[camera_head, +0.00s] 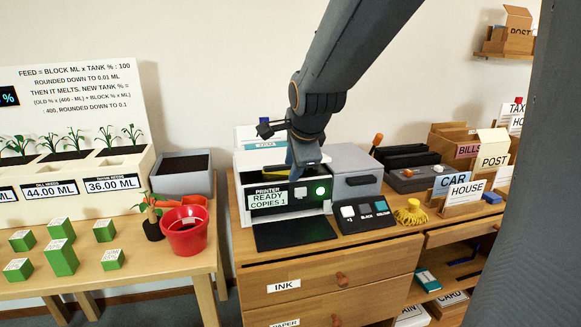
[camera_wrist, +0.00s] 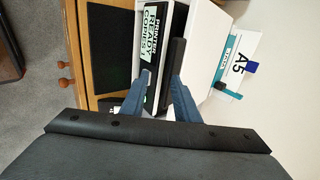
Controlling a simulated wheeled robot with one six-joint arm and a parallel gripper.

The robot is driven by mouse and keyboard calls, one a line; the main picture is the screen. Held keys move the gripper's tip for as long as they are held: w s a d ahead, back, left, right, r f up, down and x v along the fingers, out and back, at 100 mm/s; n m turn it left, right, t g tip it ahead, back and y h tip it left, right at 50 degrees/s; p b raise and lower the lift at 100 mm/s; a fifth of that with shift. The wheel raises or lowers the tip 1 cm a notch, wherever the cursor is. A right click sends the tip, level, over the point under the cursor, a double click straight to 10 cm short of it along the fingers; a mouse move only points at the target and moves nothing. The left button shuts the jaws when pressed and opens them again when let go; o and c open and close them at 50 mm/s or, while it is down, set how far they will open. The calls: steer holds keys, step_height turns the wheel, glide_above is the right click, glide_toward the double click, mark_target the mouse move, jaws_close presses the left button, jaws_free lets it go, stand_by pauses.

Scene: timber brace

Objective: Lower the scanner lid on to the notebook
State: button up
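The printer (camera_head: 265,199) stands on the wooden cabinet, its front panel reading "READY COPIES 1" with a lit green button. A pale upright panel (camera_head: 247,160), which may be the scanner lid, shows at its back left. A narrow yellow strip (camera_head: 268,171), perhaps the notebook, shows on top beside my gripper. My gripper (camera_head: 303,165) points down over the printer's top. In the wrist view its blue-grey fingers (camera_wrist: 162,76) are apart, with a black bar (camera_wrist: 178,60) next to the right finger. I cannot tell whether they touch it. My arm hides part of the printer's top.
A black tray (camera_head: 295,233) lies before the printer. A red pot (camera_head: 184,230) is on the left table. An A5 sheet (camera_wrist: 240,62) stands behind.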

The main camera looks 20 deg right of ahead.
steer(key=shift+w+r+v, duration=0.1)
steer(key=shift+w+v, duration=0.05)
steer(key=shift+v, duration=1.15)
steer(key=shift+w+r+v, duration=0.1)
steer(key=shift+w+v, duration=0.05)
steer(key=shift+v, duration=1.15)
steer(key=s+a+f+n+g+p, duration=0.2)
steer(key=s+f+n+g+p, duration=0.1)
steer(key=s+n, duration=0.6)
steer(key=s+a+f+n+g+p, duration=0.2)
steer(key=s+f+n+g+p, duration=0.2)
steer(key=s+n, duration=0.6)
steer(key=s+f+p, duration=0.2)
steer(key=s+p, duration=0.1)
steer(key=shift+s+f+g+y, duration=0.15)
steer(key=shift+f+g+y, duration=0.15)
steer(key=shift+y, duration=0.1)
